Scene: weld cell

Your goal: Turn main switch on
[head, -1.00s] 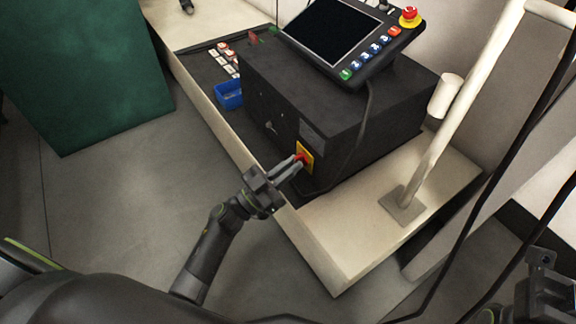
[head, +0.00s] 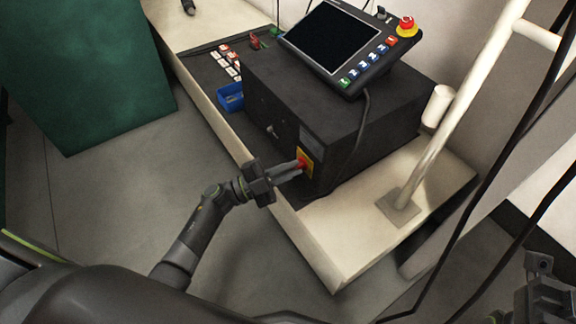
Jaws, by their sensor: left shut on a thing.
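The main switch is a red rotary knob (head: 302,161) on a yellow plate (head: 307,154), on the front face of a black control box (head: 335,118). My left gripper (head: 296,167) reaches it from the left and is shut on the red knob; its fingers hide part of the knob. The knob's exact angle is hard to tell. My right gripper (head: 540,284) shows only in part at the lower right corner, away from the box; its fingers are not clear.
A tablet-like panel (head: 333,38) with coloured buttons and a red emergency stop (head: 407,27) sits on the box. A blue bin (head: 230,97) is left of it. A white post (head: 440,140) and hanging black cables stand to the right. A green panel (head: 85,70) is far left.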

